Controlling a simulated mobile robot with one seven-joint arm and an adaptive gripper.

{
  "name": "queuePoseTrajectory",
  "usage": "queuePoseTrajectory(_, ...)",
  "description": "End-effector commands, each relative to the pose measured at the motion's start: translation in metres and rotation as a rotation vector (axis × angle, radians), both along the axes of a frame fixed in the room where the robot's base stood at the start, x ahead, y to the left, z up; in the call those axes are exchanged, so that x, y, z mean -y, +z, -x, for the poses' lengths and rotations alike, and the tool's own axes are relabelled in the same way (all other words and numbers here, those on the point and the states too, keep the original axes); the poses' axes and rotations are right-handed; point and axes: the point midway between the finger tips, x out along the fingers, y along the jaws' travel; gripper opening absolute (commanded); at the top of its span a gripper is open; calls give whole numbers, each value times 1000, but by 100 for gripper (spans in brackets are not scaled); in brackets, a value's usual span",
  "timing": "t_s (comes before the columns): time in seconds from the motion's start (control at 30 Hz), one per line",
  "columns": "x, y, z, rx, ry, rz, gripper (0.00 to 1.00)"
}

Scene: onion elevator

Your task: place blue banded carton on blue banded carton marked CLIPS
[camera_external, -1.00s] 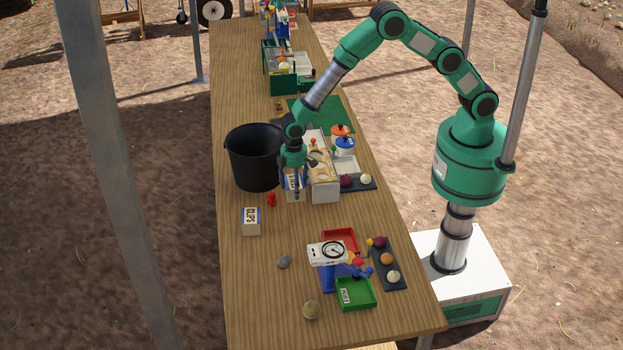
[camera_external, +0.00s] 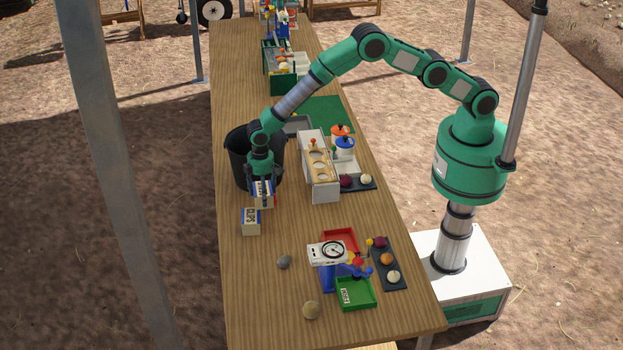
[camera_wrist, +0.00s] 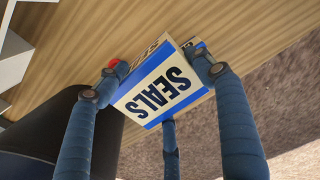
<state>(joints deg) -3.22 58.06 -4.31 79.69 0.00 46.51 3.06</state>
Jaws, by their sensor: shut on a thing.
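My gripper (camera_external: 262,198) is shut on a blue banded carton (camera_external: 264,188) above the table. In the wrist view this carton (camera_wrist: 162,86) is marked SEALS and sits tilted between the fingers (camera_wrist: 160,85). The blue banded carton marked CLIPS (camera_external: 251,222) stands on the table just below and slightly left of the held carton in the external view. The two look close, but I cannot tell whether they touch. The CLIPS carton is not clearly seen in the wrist view.
A black bucket (camera_external: 237,160) stands right behind my gripper. A grey stone (camera_external: 284,262) lies nearer the front; the table's left side is clear.

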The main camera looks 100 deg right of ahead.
Motion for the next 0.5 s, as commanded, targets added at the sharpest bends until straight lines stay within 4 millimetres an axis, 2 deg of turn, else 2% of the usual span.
queuePoseTrajectory(0.2, -1, -2, -22, 1, 0, 0, 31)
queuePoseTrajectory(0.5, -2, -2, -29, 1, 0, 0, 31)
